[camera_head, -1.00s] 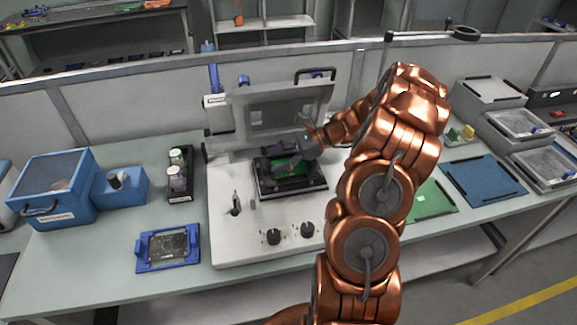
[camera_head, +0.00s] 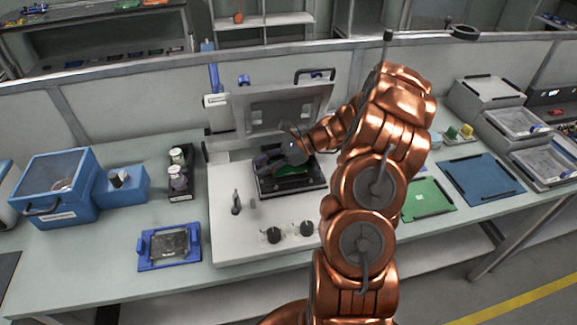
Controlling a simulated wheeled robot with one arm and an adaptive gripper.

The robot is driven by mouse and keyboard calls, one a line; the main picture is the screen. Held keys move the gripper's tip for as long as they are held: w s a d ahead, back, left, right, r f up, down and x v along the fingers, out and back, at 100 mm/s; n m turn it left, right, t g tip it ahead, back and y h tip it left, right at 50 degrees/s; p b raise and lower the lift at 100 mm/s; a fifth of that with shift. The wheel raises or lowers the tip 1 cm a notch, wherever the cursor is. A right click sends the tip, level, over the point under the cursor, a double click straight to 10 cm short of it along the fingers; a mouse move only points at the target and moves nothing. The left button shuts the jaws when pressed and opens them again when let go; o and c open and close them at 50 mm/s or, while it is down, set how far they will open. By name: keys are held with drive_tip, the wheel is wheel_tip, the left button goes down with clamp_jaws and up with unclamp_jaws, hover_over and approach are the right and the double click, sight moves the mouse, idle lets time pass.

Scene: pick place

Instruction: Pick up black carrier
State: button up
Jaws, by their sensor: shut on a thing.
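The black carrier (camera_head: 292,188) is a dark rectangular frame with a green board (camera_head: 296,168) in it. It lies in the bed of the white machine (camera_head: 232,238), below the raised lid. My gripper (camera_head: 272,160) reaches in from the right and is at the carrier's rear left part. It is shut on the carrier; the contact is small and partly hidden by the gripper and wrist.
The machine's open lid (camera_head: 305,108) stands close behind my gripper. A blue-framed board (camera_head: 168,247), a bottle rack (camera_head: 181,192) and a blue box (camera_head: 55,190) are on the left. Green (camera_head: 425,203) and blue (camera_head: 482,180) mats lie on the right.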

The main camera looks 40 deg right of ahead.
drive_tip(key=c, duration=0.4)
drive_tip(key=shift+r, duration=0.1)
